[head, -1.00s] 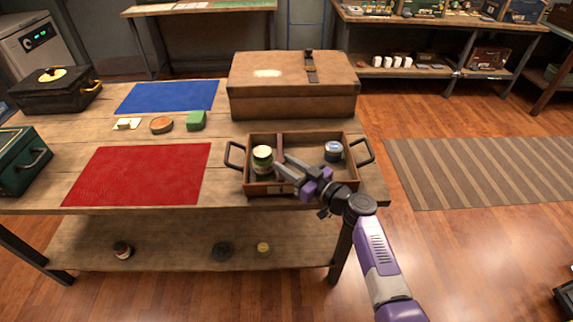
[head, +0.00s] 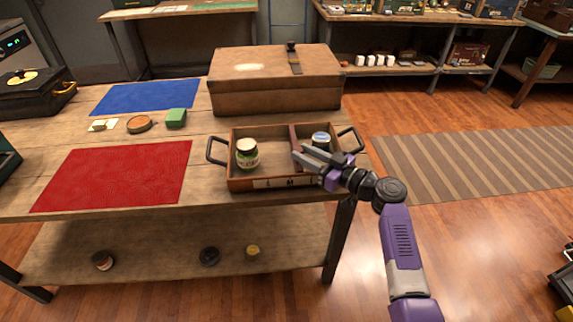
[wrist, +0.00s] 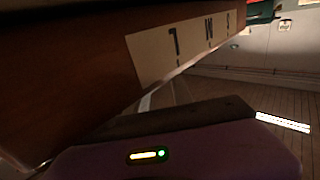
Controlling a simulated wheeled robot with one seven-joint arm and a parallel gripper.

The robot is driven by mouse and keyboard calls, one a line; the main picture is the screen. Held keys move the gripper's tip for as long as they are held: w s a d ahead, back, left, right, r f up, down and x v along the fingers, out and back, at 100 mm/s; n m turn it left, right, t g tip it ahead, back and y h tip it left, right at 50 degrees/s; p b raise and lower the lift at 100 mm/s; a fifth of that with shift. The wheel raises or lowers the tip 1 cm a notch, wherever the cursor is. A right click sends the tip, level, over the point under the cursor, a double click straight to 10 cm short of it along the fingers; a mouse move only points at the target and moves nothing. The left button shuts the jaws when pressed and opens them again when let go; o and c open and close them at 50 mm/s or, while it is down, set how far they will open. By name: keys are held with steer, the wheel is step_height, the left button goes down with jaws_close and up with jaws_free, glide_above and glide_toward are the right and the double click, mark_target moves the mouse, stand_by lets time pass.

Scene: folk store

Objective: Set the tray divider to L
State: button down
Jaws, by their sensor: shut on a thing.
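The wooden tray (head: 240,184) stands on the table's front right, with a label strip (head: 258,184) on its front wall. The strip reads L and M from the left; its right end is behind my gripper. The wrist view shows the strip (wrist: 190,42) upside down with L, M and S. The thin reddish divider (head: 294,136) stands across the tray, slightly right of the middle, around or just right of M. My gripper (head: 303,156) is shut on the divider's near part, its fingers hiding the contact. A green jar (head: 247,154) is left of the divider, a blue-and-white jar (head: 320,140) right.
A large brown case (head: 270,85) stands just behind the tray. A red mat (head: 115,175) lies to its left, a blue mat (head: 145,97) farther back. A green block (head: 176,118) and a round tin (head: 140,123) lie between. Tray handles (head: 215,150) stick out sideways.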

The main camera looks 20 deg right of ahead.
steer(key=shift+s+d+b, duration=0.3)
steer(key=shift+d+b, duration=0.1)
steer(key=shift+d, duration=0.45)
steer(key=shift+s+d+b, duration=0.25)
steer(key=shift+d+b, duration=0.1)
steer(key=shift+d, duration=0.5)
steer(key=c, duration=1.1)
jaws_free()
steer(key=shift+s, duration=0.1)
steer(key=b+v, duration=0.1)
steer(key=v, duration=0.6)
steer(key=shift+s+d, duration=0.2)
steer(key=shift+s, duration=0.1)
